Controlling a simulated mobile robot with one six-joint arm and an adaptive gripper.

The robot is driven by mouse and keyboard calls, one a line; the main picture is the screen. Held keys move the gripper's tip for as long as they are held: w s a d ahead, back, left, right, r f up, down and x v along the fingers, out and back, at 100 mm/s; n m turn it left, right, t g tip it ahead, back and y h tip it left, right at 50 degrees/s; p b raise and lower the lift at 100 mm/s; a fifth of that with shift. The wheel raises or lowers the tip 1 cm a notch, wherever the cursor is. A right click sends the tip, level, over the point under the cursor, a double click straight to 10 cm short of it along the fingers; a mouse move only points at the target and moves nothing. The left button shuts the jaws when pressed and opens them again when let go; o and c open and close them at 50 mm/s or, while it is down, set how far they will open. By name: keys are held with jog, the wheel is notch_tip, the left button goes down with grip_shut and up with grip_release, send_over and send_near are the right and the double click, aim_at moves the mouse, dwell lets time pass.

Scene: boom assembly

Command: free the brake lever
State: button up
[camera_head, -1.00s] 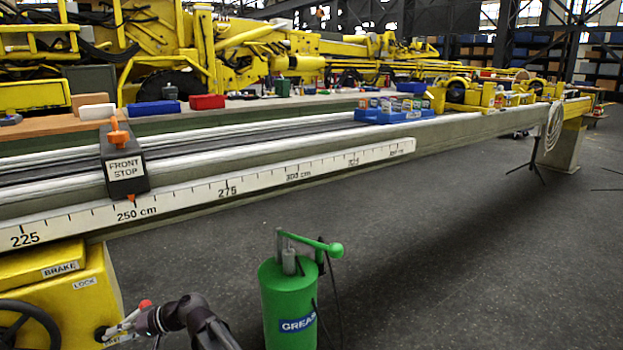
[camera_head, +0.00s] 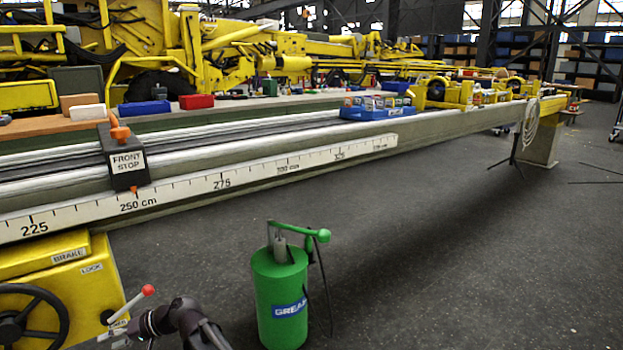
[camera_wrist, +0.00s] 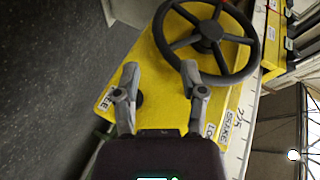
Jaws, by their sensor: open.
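The brake lever (camera_head: 132,303) is a thin rod with a red knob on the yellow brake box (camera_head: 60,285), slanting up to the right from a dark pivot. The box carries BRAKE and LOCK labels. A dark round part shows beside the left finger. I cannot make out the lever rod or knob there.
A black handwheel (camera_head: 30,318) is on the box's front, and it lies beyond my fingertips in the wrist view (camera_wrist: 207,30). A green grease pump (camera_head: 280,300) stands right of my arm. The scaled boom rail (camera_head: 250,178) with the front stop (camera_head: 125,158) runs above.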

jog(key=w+d+f+m+t+h+p, duration=0.1)
jog(key=w+d+h+p, duration=0.15)
jog(key=d, duration=0.85)
jog(key=w+d+f+m+t+h+p, duration=0.15)
jog(key=w+d, duration=0.25)
jog(key=d, duration=0.6)
jog(key=w+d+f+t+h+p, duration=0.1)
jog(key=w+d+t+h, duration=0.15)
jog(key=d, duration=0.85)
jog(key=s+d+m+g+h+p, duration=0.1)
jog(key=s+d+m+h+p, duration=0.2)
jog(key=d, duration=1.4)
jog(key=s+d+m+h+p, duration=0.1)
jog(key=s+d+m+h, duration=0.2)
jog(key=d, duration=1.3)
notch_tip(320, 180, up, 38)
jog(key=n+h+p, duration=0.1)
jog(key=p, duration=3.7)
jog(key=shift+a, duration=0.15)
jog(key=shift+r, duration=0.1)
jog(key=shift+n, duration=0.25)
